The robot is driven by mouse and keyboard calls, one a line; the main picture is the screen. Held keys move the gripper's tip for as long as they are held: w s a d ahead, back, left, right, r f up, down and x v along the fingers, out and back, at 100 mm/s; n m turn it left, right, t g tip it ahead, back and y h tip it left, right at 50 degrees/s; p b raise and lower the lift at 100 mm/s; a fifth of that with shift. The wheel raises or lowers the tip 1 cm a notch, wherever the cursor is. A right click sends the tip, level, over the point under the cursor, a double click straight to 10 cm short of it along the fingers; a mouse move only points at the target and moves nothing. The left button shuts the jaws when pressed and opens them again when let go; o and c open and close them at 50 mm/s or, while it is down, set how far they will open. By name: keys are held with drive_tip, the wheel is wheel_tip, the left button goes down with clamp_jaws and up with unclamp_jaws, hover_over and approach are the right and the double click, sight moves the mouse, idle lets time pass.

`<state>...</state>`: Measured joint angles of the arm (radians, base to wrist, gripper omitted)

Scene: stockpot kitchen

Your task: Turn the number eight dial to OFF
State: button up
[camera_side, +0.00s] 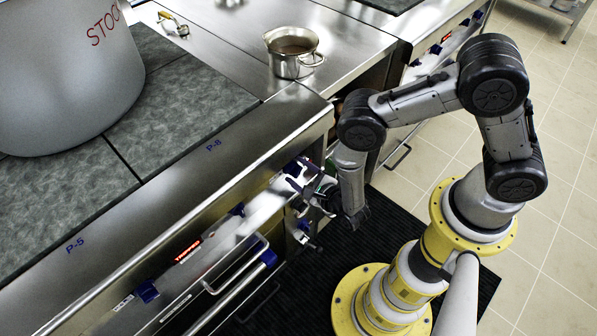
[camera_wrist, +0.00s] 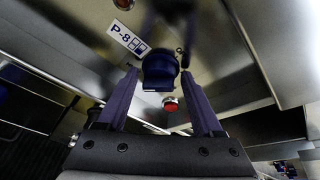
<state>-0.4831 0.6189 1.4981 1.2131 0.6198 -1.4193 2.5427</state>
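In the wrist view a dark blue dial (camera_wrist: 160,72) sits on a metal front panel beside a white P-8 label (camera_wrist: 127,40). My gripper (camera_wrist: 159,76) is open, with one finger on each side of the dial and a gap on both sides. I cannot tell whether the fingertips reach past the dial's face. The dial's OFF mark cannot be read. In the side view my gripper (camera_side: 322,196) is at the stove's front panel, near its right end, below the P-8 marking (camera_side: 214,145). There the dial behind it cannot be made out clearly.
A red button (camera_wrist: 170,104) is just below the dial. Other blue knobs (camera_side: 148,290) and an oven handle (camera_side: 238,264) are along the front. A large stockpot (camera_side: 70,80) stands on the left plates and a small metal pot (camera_side: 291,52) on the steel top.

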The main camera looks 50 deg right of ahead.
clamp_jaws()
